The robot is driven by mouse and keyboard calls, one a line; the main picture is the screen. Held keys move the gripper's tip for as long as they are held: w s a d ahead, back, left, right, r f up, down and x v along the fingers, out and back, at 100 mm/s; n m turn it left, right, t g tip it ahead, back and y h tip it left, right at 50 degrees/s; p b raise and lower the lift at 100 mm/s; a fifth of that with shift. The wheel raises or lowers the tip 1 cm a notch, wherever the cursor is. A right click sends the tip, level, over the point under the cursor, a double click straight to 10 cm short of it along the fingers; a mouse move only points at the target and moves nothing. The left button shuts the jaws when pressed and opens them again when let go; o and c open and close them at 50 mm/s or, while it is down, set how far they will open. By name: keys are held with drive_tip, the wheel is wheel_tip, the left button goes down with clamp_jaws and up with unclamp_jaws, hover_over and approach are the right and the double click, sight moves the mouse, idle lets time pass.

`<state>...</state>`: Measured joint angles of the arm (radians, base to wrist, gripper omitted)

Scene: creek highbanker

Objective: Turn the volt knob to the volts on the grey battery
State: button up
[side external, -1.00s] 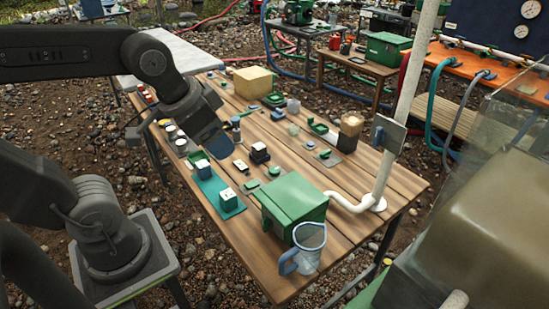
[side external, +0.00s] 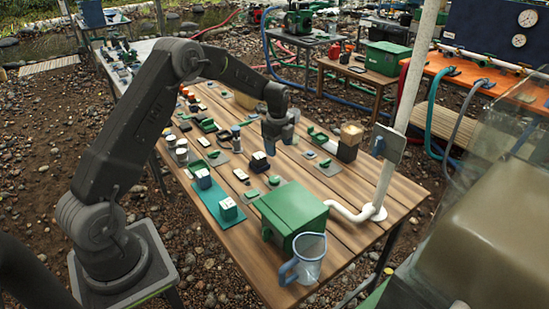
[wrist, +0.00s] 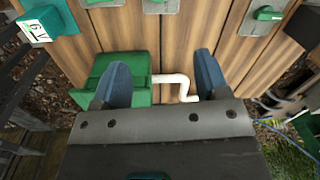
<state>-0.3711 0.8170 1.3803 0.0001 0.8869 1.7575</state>
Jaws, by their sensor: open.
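My gripper (side external: 279,132) is open and empty above the middle of the table, pointing down. In the wrist view its two blue fingers (wrist: 162,74) are spread apart, over the green box and white pipe. A grey panel (side external: 392,137) with a small blue part, possibly the volt knob, is on the white post, right of my gripper. Small labelled blocks stand on the table: a blue one (side external: 203,178) and a green one (side external: 228,208) on a teal mat, and a dark one (side external: 259,161). I cannot tell which is the grey battery, nor read its volts.
A green box (side external: 291,215) and clear jug (side external: 306,257) stand at the table's near end. A white pipe (side external: 345,206) runs to the post (side external: 383,180). A dark-based block (side external: 350,142) stands near the post. Several small items crowd the table's left side.

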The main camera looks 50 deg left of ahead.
drive_tip(key=m, duration=0.2)
hover_over(274, 179)
drive_tip(key=shift+g, duration=0.3)
wheel_tip(274, 179, down, 7)
drive_tip(key=shift+w+a+f, duration=0.1)
drive_tip(key=shift+w+f, duration=0.05)
drive_tip(key=shift+f, duration=4.4)
drive_tip(key=c, duration=0.8)
drive_tip(key=shift+o, duration=0.2)
drive_tip(key=shift+m, duration=0.3)
drive_tip(key=m, duration=0.5)
drive_tip(key=shift+m, duration=0.3)
drive_tip(key=o, duration=0.8)
drive_tip(key=shift+c, duration=0.2)
